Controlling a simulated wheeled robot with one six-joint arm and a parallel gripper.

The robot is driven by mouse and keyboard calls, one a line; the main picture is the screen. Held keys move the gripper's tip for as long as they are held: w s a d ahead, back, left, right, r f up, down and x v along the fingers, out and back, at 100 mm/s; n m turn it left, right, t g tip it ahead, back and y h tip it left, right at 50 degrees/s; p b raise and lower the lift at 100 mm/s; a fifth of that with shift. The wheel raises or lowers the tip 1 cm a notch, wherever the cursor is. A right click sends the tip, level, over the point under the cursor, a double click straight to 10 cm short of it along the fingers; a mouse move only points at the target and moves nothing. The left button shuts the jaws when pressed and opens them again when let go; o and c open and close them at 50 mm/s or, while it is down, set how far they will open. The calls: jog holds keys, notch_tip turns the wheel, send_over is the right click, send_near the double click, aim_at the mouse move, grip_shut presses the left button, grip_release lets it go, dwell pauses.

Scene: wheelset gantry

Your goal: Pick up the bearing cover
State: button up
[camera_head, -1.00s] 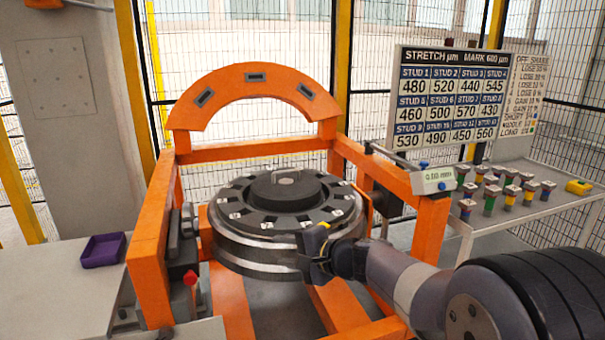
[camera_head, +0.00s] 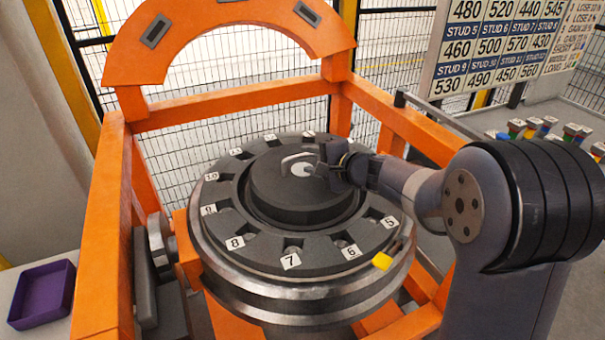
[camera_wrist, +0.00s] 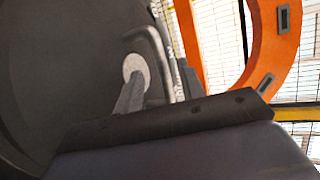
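The bearing cover (camera_head: 290,195) is a dark round disc with a raised handle (camera_head: 297,158) and a pale round spot on top. It sits in the middle of the numbered ring on the wheelset. My gripper (camera_head: 331,164) is over the cover's right side, beside the handle. In the wrist view the cover (camera_wrist: 60,60) fills the left, and the handle (camera_wrist: 163,48) runs between my gripper's fingers (camera_wrist: 158,88). The fingers look apart, with no clear grip on the handle. Contact with the handle cannot be told.
The numbered ring (camera_head: 262,251) surrounds the cover, with a yellow-ended piece (camera_head: 382,261) at its front right edge. An orange frame (camera_head: 235,103) with an arch encloses the wheelset. A purple tray (camera_head: 42,293) stands at left. Several coloured studs (camera_head: 545,128) stand at right.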

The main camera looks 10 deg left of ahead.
aim_at(305, 157)
jog(key=x, duration=0.3)
jog(key=shift+w+d+r+p, duration=0.1)
jog(key=shift+w+p, duration=0.25)
jog(key=shift+w+a+f, duration=0.2)
jog(key=shift+w+a, duration=0.05)
jog(key=shift+a, duration=0.15)
jog(key=shift+c, duration=0.2)
grip_shut()
dwell(0.6)
